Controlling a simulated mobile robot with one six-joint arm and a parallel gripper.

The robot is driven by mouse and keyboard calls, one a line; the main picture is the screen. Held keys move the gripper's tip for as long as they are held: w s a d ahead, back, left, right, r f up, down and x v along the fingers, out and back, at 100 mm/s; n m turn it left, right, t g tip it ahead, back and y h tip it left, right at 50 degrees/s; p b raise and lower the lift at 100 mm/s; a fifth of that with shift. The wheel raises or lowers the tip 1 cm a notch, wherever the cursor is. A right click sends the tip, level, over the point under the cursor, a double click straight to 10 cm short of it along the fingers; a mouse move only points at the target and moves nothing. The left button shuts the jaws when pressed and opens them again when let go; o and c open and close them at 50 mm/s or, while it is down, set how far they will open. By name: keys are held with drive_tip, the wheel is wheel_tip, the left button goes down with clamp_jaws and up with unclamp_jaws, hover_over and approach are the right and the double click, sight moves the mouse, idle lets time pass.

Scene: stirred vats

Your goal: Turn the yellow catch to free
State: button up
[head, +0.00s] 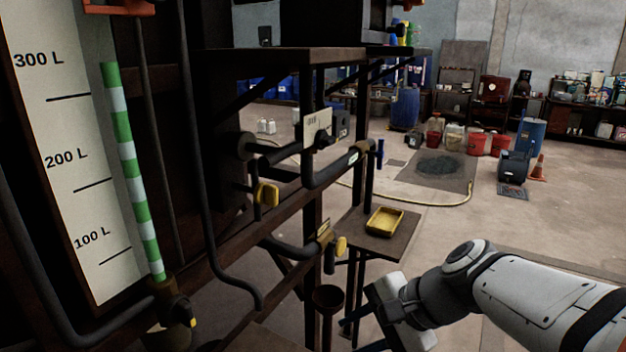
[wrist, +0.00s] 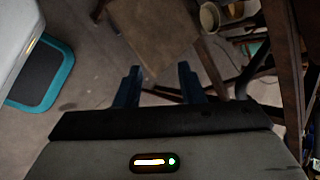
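Several yellow parts show on the dark pipework in the head view, and I cannot tell for sure which is the catch. A yellow knob (head: 340,245) sits by the lower pipe end, beside a small yellow plate (head: 323,231). A yellow handle (head: 267,194) is on the pipe further left and higher. My gripper (head: 358,334) is low in the head view, below and right of these parts and apart from them. In the wrist view its two blue fingers (wrist: 158,86) stand apart with nothing between them. No yellow part shows clearly there.
A small stand (head: 392,244) with a yellow tray (head: 384,220) is behind my gripper. A dark funnel (head: 328,298) stands left of it. A level gauge (head: 132,170) with a volume scale is at left. Open floor (head: 560,225) lies to the right.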

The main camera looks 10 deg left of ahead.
drive_tip(key=w+a+r+m+t+y+p, duration=0.2)
drive_tip(key=w+a+r+m+y, duration=0.45)
drive_tip(key=r, duration=0.35)
drive_tip(key=m+t+y, duration=0.2)
drive_tip(key=m+t, duration=0.1)
drive_tip(key=m, duration=0.3)
approach(277, 187)
drive_tip(key=a, duration=0.2)
drive_tip(key=x, duration=0.2)
drive_tip(key=p+x, duration=0.1)
drive_tip(key=x, duration=0.4)
drive_tip(key=shift+w+a+p, duration=0.2)
drive_tip(key=shift+w+p, duration=0.15)
drive_tip(key=shift+w, duration=0.15)
drive_tip(key=shift+c, duration=0.4)
